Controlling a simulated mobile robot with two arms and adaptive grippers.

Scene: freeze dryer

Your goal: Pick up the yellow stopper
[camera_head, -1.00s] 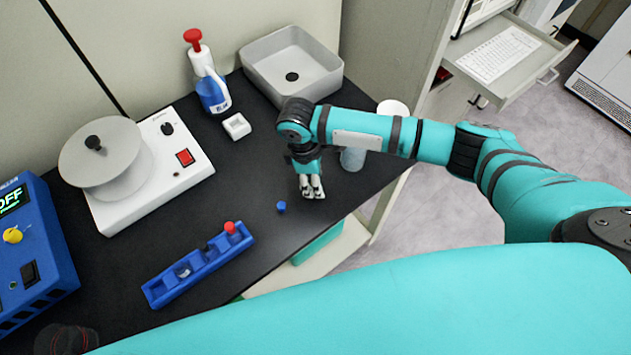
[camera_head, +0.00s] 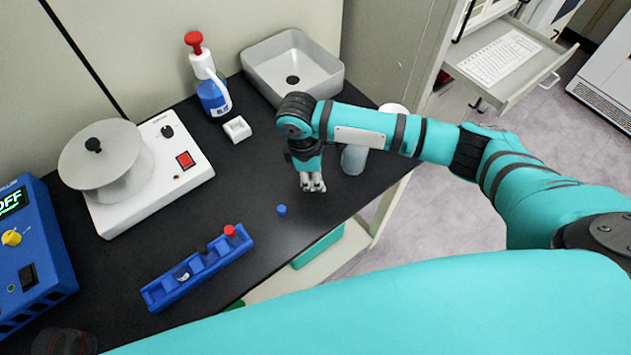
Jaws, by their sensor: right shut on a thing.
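My right gripper (camera_head: 314,186) points down above the black bench (camera_head: 250,185), near its front edge. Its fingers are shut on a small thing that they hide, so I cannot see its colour. No yellow stopper shows clearly anywhere in view. A small blue stopper (camera_head: 281,210) lies on the bench just left of and below the gripper, apart from it. A blue rack (camera_head: 165,298) holds a red-topped piece (camera_head: 230,231) at its right end and other small pieces in its slots.
A white machine (camera_head: 150,188) and a blue device with a yellow knob (camera_head: 12,237) are at left. A pale cup (camera_head: 353,160) is right of the gripper.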

